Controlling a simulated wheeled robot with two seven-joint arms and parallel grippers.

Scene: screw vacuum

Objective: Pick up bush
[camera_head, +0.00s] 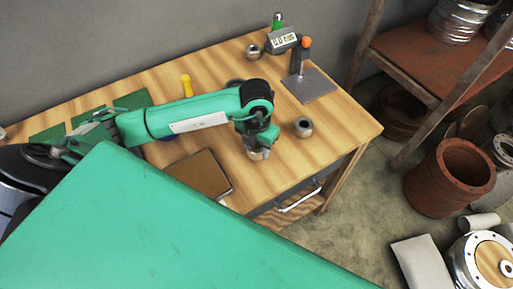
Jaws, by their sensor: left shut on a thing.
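My left arm reaches in from the left over the wooden table. My left gripper (259,143) points down near the middle of the table. It is shut on a small metal bush (256,154), which shows only in part below the fingers. I cannot tell whether the bush touches the table. A second round metal part with a dark hole (303,127) stands on the table just to the right of the gripper. My right gripper is not in view.
The wooden table (345,118) carries a brown board (192,174), a grey plate with an orange-topped post (305,80), a small display device (285,40) and a yellow item (186,85). A rusty shelf (425,65) and a rusty cylinder (445,180) stand right.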

